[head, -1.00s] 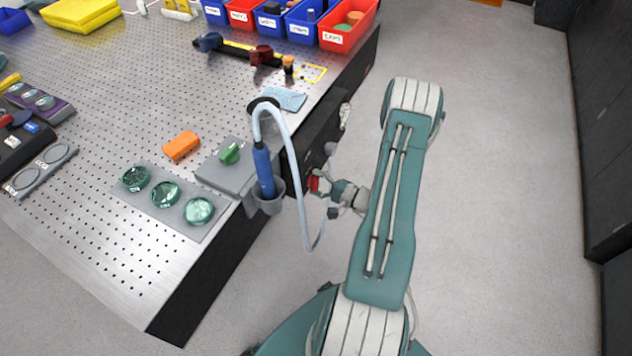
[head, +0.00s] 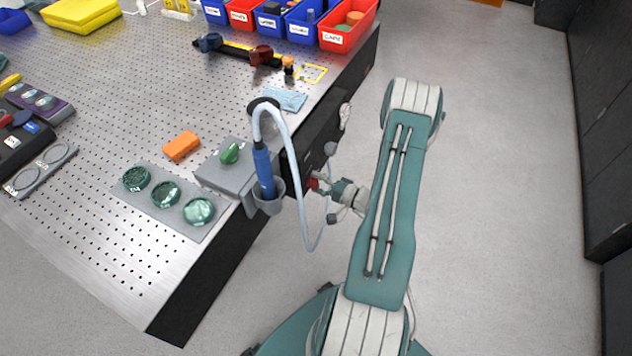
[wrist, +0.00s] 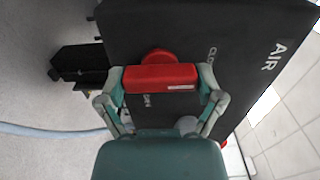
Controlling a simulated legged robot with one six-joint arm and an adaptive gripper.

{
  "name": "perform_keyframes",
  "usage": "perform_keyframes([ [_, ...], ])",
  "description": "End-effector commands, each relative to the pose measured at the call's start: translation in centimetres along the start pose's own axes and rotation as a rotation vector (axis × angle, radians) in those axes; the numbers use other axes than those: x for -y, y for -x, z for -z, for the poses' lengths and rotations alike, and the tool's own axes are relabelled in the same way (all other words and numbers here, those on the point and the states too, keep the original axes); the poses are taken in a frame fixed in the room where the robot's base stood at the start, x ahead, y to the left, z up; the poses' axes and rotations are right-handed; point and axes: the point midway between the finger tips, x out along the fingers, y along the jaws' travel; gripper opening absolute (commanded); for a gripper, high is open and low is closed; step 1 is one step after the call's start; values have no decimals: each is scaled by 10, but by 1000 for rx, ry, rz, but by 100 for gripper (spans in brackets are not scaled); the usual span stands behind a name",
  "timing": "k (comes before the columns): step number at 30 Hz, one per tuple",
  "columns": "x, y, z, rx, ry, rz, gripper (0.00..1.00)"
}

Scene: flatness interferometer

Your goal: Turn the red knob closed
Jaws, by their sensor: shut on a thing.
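The red knob (wrist: 160,78) is a bar-shaped handle with a round red hub, on a dark panel (wrist: 225,35) marked AIR, with CLOSE and OPEN lettering partly hidden. In the wrist view the bar lies nearly level across the picture. My gripper (wrist: 163,90) has one finger at each end of the bar and is shut on it. In the head view my gripper (head: 318,186) is at the side of the table, and only a little red of the knob (head: 312,183) shows there.
A pale hose (head: 298,190) loops down close to my gripper from a blue handpiece (head: 263,172) in a grey holder. The perforated table (head: 100,260) lies to the left. A black block (wrist: 78,62) juts out beside the panel. The floor right of my arm is clear.

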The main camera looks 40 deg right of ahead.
Motion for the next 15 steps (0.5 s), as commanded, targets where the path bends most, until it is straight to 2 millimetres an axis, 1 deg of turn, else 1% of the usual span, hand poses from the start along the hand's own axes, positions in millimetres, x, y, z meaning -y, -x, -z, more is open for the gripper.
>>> perform_keyframes([
  [1, -4, 0, -3, 3, -7, -10, 38],
  [2, -4, 0, -3, 3, -7, -10, 99],
  [12, -2, 0, -2, 2, -4, -6, 100],
  [15, -2, 3, -1, 0, -4, -5, 100],
])
